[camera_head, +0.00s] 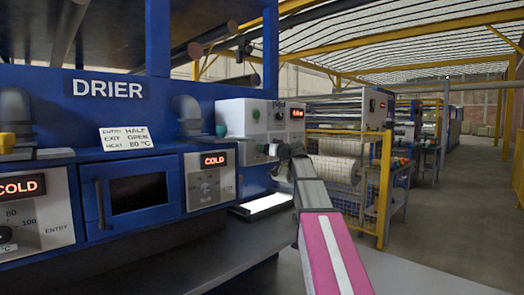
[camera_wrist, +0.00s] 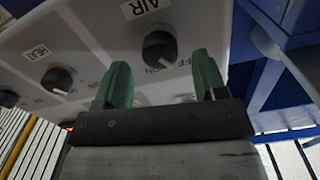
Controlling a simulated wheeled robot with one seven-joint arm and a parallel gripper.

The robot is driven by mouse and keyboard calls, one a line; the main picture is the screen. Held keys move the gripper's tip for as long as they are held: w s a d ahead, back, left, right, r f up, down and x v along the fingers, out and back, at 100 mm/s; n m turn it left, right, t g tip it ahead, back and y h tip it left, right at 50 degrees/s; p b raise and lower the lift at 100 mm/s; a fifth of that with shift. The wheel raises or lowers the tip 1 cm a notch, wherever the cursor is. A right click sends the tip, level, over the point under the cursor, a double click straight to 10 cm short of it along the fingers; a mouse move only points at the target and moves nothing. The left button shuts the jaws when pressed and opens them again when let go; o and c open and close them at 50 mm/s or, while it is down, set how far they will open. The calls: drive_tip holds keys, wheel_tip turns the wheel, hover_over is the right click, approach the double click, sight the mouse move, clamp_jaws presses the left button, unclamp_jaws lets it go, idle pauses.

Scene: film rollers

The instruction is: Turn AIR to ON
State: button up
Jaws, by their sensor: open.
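The AIR knob (camera_wrist: 159,48) is round and dark, on a pale panel (camera_wrist: 100,35) under an AIR label (camera_wrist: 146,8) in the wrist view. Position lettering shows below and to its right, partly blocked by the fingers. A pale pointer mark shows on the knob's lower part; I cannot tell surely which position it marks. My gripper (camera_wrist: 160,68) is open, its two green fingers on either side below the knob, with no clear contact. In the head view my gripper (camera_head: 284,151) is at the lower part of the pale control box (camera_head: 240,116), and the AIR knob cannot be made out.
A HEAT knob (camera_wrist: 57,80) sits left of AIR, with another dark knob (camera_wrist: 8,98) beyond it. The blue drier (camera_head: 135,199) has COLD displays. A bright tray (camera_head: 266,203) lies below my gripper. A yellow guard frame (camera_head: 384,190) stands right of my arm.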

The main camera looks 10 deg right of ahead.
drive_tip(key=shift+x, duration=1.3)
drive_tip(key=shift+c, duration=0.3)
drive_tip(key=c, duration=0.9)
drive_tip(key=shift+o, duration=0.2)
drive_tip(key=shift+m, duration=0.3)
drive_tip(key=m, duration=0.5)
drive_tip(key=shift+m, duration=0.3)
drive_tip(key=m, duration=0.5)
drive_tip(key=shift+w+d+f+m, duration=0.1)
drive_tip(key=shift+f+m, duration=0.05)
drive_tip(key=shift+m, duration=0.15)
